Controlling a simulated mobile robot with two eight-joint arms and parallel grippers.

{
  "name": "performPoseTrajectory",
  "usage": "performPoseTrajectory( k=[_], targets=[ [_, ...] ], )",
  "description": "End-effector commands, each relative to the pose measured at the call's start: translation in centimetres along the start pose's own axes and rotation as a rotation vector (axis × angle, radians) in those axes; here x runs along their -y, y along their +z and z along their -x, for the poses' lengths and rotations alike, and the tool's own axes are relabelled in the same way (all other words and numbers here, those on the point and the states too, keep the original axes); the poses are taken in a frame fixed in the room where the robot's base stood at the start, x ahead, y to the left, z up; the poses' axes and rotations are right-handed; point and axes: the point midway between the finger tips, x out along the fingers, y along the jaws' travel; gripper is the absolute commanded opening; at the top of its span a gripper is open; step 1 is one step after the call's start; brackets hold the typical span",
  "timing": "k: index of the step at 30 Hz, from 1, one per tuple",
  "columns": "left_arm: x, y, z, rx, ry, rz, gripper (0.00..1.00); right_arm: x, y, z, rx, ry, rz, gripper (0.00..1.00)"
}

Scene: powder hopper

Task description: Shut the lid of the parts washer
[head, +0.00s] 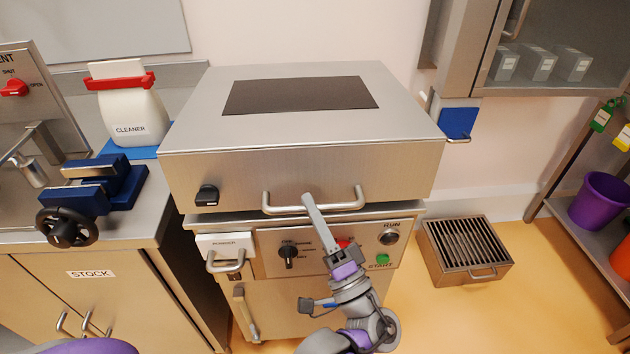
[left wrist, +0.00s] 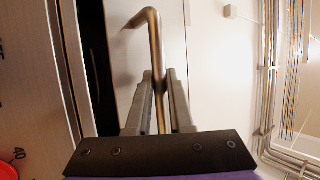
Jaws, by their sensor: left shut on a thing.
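The parts washer (head: 330,237) stands in the middle of the head view. Its steel lid (head: 410,120) has a dark panel on top and a bar handle (head: 285,210) along its front lower edge. The lid sits low over the body, nearly level. In the left wrist view a dark gap shows beside the lid's face. My left gripper (head: 308,200) reaches up from below and is shut on the handle. In the left wrist view the handle bar (left wrist: 154,50) runs between the fingers (left wrist: 158,100). My right gripper is not in view.
A wall cabinet (head: 550,50) hangs at upper right. A grated box (head: 466,250) sits on the floor at right. A purple bucket (head: 600,200) stands on a shelf.

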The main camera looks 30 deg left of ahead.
Motion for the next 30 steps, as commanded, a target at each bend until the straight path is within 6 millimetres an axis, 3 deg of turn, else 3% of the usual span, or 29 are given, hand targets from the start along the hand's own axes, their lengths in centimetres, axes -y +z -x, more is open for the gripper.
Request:
performPoseTrajectory(
  k=[1, 6, 21, 22, 24, 27, 30],
  targets=[
    [-1.1, 0.1, 0.7, -0.001, 0.004, -0.001, 0.0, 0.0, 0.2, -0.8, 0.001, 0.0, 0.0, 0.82],
    [-2.5, 0.6, 1.7, -0.001, 0.004, -0.001, 0.0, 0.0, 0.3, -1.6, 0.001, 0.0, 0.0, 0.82],
    [-3.1, 0.8, 2.1, -0.002, 0.011, -0.002, 0.0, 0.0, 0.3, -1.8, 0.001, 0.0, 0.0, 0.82],
    [-3.1, 0.8, 2.1, -0.002, 0.011, -0.002, 0.23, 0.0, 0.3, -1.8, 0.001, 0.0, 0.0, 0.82],
    [-3.1, 0.8, 2.1, -0.003, 0.009, -0.001, 0.36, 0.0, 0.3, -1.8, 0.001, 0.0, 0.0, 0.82],
    [-3.0, 0.8, 2.1, -0.002, 0.007, -0.001, 0.49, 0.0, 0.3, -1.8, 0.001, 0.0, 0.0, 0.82],
    [-3.0, 0.8, 2.1, -0.002, 0.006, -0.001, 0.49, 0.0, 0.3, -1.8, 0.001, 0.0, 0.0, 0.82]
  ],
)
